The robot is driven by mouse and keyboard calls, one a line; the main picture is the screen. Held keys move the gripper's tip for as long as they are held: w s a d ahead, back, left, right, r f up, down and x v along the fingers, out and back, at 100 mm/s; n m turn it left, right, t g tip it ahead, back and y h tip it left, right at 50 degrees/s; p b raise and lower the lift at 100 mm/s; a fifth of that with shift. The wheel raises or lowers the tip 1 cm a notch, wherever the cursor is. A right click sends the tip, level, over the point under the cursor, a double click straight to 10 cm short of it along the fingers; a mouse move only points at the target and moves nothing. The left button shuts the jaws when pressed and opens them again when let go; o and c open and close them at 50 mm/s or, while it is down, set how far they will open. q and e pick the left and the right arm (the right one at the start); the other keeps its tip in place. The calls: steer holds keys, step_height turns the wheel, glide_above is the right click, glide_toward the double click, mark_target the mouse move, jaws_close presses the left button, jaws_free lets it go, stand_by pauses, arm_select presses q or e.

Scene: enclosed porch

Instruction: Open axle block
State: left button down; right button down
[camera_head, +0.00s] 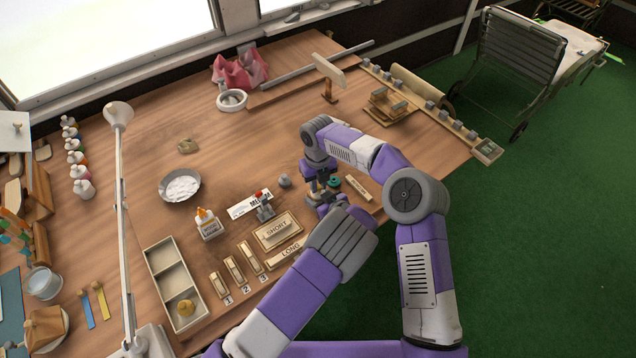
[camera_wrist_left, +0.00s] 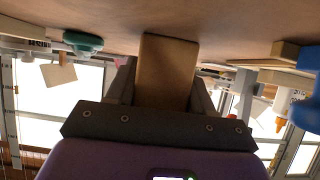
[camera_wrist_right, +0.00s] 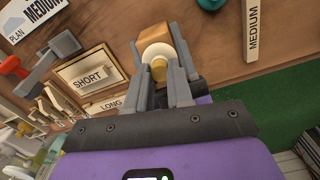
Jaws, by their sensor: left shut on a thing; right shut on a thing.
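The axle block is a plain wooden block in the left wrist view (camera_wrist_left: 167,72), between the jaws of my left gripper (camera_wrist_left: 163,85). In the right wrist view a wooden block (camera_wrist_right: 160,35) with a white disc (camera_wrist_right: 157,52) and a short yellowish peg (camera_wrist_right: 158,70) sits between the jaws of my right gripper (camera_wrist_right: 160,75). In the head view my left gripper (camera_head: 325,200) is low over the bench, and my right gripper (camera_head: 318,184) comes down from above, close to it. Both are shut on the block, which they mostly hide there. I cannot tell whether the block is open.
A green round piece (camera_head: 333,182) and the MEDIUM strip (camera_head: 360,188) lie right of the grippers. The SHORT tray (camera_head: 276,232), LONG tray (camera_head: 290,253), grey clamp (camera_head: 265,211) and glue bottle (camera_head: 207,224) are to the left. The far bench middle is mostly clear.

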steer(key=shift+n, duration=0.3)
steer(key=c, duration=1)
jaws_free()
